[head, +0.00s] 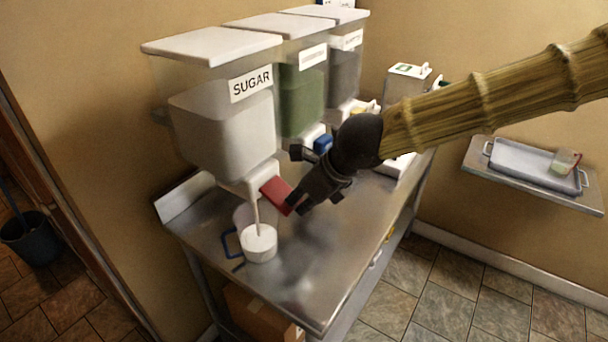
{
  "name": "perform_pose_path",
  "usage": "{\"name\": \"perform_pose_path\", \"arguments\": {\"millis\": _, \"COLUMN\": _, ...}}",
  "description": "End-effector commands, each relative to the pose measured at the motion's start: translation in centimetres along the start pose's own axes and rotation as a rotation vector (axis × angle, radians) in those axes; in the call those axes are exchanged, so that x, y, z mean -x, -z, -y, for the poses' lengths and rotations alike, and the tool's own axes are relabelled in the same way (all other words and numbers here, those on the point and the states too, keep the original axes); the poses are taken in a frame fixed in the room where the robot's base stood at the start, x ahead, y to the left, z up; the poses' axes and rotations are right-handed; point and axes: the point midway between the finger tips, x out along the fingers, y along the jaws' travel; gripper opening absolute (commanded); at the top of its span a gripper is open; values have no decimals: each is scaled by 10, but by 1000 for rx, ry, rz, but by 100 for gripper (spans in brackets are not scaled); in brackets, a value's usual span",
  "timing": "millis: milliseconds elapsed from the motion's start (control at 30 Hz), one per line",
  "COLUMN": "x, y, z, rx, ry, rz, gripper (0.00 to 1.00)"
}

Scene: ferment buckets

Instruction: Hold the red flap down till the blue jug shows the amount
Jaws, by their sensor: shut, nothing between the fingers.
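The red flap (276,194) sits at the front of the spout under the dispenser labelled SUGAR (224,125). My gripper (290,205) is shut and empty, its fingertips at the flap's right edge and seemingly touching it. The flap looks tilted down. A pale stream falls from the spout into a clear jug with a blue handle (258,238), which stands upright on the steel table below. White contents fill about the lower half of the jug. I cannot read any marks on it.
Two more dispensers, one with green contents (302,100), stand behind on the steel table (310,262). A wall shelf at right holds a metal tray (535,166) with a small cup. A dark bucket (34,238) is on the floor at left. The table's front right is clear.

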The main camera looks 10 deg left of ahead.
Motion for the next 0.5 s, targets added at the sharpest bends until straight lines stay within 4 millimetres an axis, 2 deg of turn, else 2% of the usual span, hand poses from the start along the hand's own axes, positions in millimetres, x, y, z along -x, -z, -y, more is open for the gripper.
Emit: {"name": "perform_pose_path", "arguments": {"millis": 500, "x": 35, "y": -8, "z": 1, "rx": 4, "ry": -3, "rz": 3, "gripper": 0}}
